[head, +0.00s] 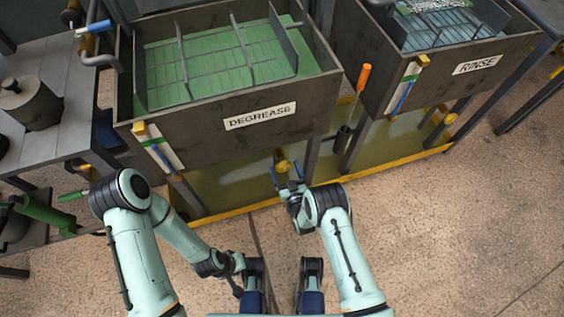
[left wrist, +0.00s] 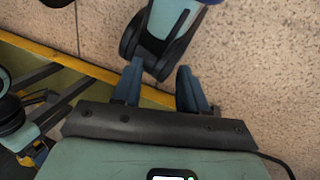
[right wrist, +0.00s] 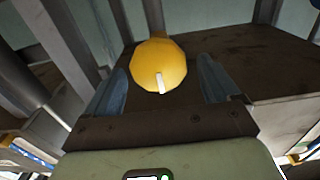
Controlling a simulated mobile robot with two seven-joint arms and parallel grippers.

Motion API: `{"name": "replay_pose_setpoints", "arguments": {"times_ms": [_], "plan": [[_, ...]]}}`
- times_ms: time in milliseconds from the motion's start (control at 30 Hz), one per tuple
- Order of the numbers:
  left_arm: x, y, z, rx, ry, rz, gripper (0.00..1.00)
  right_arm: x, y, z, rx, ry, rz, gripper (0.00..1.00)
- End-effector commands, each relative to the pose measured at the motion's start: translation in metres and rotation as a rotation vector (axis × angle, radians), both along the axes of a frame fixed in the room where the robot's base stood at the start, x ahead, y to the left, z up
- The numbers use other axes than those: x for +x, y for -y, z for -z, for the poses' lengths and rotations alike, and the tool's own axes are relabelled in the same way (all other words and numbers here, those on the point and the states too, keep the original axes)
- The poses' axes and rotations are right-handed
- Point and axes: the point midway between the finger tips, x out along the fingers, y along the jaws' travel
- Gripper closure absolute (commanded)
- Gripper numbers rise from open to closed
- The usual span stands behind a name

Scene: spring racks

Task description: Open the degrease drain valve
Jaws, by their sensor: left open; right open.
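The degrease tank (head: 225,125) is a dark metal tank with a "DEGREASE" label and green liquid. Below its front is a yellow rounded valve part (head: 281,165), which I take for the drain valve. In the right wrist view the yellow part (right wrist: 157,62), with a short white mark, appears between and beyond the fingers of my open right gripper (right wrist: 165,88). In the head view the right gripper (head: 288,178) is close to it; I cannot tell whether they touch. My left gripper (left wrist: 160,92) is open and empty, low over the floor, away from the tank.
The rinse tank (head: 430,70) stands at the right. An orange-handled tool (head: 362,80) stands upright in a dark holder between the tanks. A yellow-edged tray (head: 240,208) lies under the tanks. A cluttered bench (head: 60,150) is at the left. Open floor (head: 450,230) lies at the right.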

Motion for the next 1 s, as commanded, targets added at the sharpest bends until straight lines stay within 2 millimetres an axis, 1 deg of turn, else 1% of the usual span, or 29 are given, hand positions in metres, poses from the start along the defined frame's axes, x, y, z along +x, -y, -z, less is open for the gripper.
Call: {"name": "replay_pose_setpoints", "arguments": {"times_ms": [33,100,233,400,633,667,700,767,800,1000], "plan": [[0.004,-0.002,0.005,0.005,0.009,-0.004,0.57,0.009,-0.003,0.001,0.001,0.003,0.000,0.11],[0.007,-0.003,0.008,0.009,0.018,-0.009,0.57,0.019,-0.006,0.001,0.001,0.002,0.000,0.11],[0.013,-0.006,0.012,0.016,0.034,-0.015,0.57,0.033,-0.010,0.001,0.000,0.001,0.001,0.11],[0.016,-0.007,0.013,0.020,0.042,-0.019,0.57,0.039,-0.012,0.000,0.000,-0.001,0.001,0.11],[0.016,-0.007,0.013,0.020,0.042,-0.019,0.57,0.039,-0.012,0.000,0.000,-0.001,0.001,0.11],[0.016,-0.007,0.013,0.020,0.042,-0.019,0.57,0.039,-0.012,0.000,0.000,-0.001,0.001,0.21],[0.016,-0.007,0.013,0.020,0.042,-0.019,0.57,0.039,-0.012,0.000,0.000,-0.001,0.001,0.34],[0.016,-0.007,0.013,0.020,0.042,-0.019,0.57,0.039,-0.012,0.000,0.000,-0.001,0.001,0.54],[0.016,-0.007,0.013,0.020,0.042,-0.019,0.57,0.039,-0.012,0.000,0.000,-0.001,0.001,0.61],[0.016,-0.007,0.013,0.020,0.042,-0.019,0.57,0.039,-0.013,0.000,-0.006,0.000,0.001,0.61]]}}
